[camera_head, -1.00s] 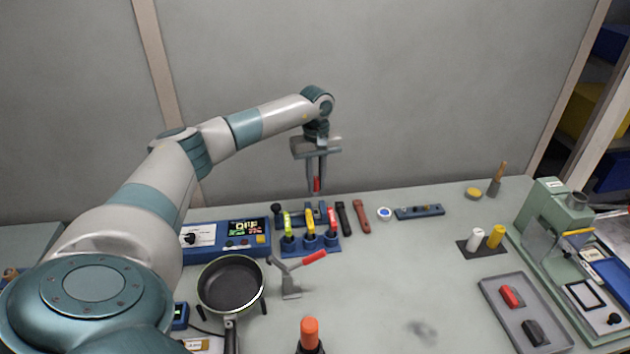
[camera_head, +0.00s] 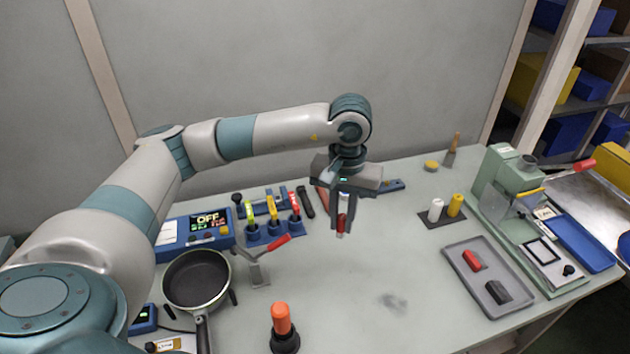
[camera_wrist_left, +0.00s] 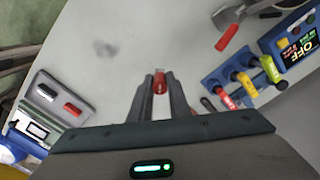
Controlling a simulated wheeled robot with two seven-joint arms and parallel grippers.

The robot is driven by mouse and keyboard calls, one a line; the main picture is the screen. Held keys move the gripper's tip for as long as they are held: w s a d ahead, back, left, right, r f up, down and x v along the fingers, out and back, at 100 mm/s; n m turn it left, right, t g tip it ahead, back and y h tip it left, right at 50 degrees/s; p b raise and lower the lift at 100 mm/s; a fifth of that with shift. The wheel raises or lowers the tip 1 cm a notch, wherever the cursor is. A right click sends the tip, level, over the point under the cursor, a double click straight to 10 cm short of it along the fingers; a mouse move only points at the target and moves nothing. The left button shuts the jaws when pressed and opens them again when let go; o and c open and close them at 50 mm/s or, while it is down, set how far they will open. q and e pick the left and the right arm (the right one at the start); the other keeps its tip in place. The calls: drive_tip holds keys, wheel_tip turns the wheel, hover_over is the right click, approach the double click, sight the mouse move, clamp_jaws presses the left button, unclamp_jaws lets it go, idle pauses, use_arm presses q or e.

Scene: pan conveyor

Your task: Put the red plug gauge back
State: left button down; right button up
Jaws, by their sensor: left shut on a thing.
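The red plug gauge (camera_head: 341,223) is a small red cylinder with a pale lower end in the head view. My left gripper (camera_head: 340,230) is shut on it and holds it above the table, pointing down. In the left wrist view the red piece (camera_wrist_left: 160,84) shows between the fingertips (camera_wrist_left: 159,92). A dark square pad (camera_head: 447,223) at the right bears an upright white cylinder (camera_head: 435,209) and an upright yellow cylinder (camera_head: 455,204). The gripper is left of this pad and apart from it. My right gripper is not in view.
A blue rack (camera_head: 268,238) with coloured handles stands left of the gripper. A grey tray (camera_head: 470,287) and green press (camera_head: 497,180) stand right. The middle table is clear.

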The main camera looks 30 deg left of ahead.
use_arm(q)
drive_tip(key=s+d+m, duration=0.3)
drive_tip(key=s+d, duration=0.3)
drive_tip(key=s, duration=0.1)
drive_tip(key=shift+s+f, duration=0.15)
drive_tip(key=shift+s, duration=0.25)
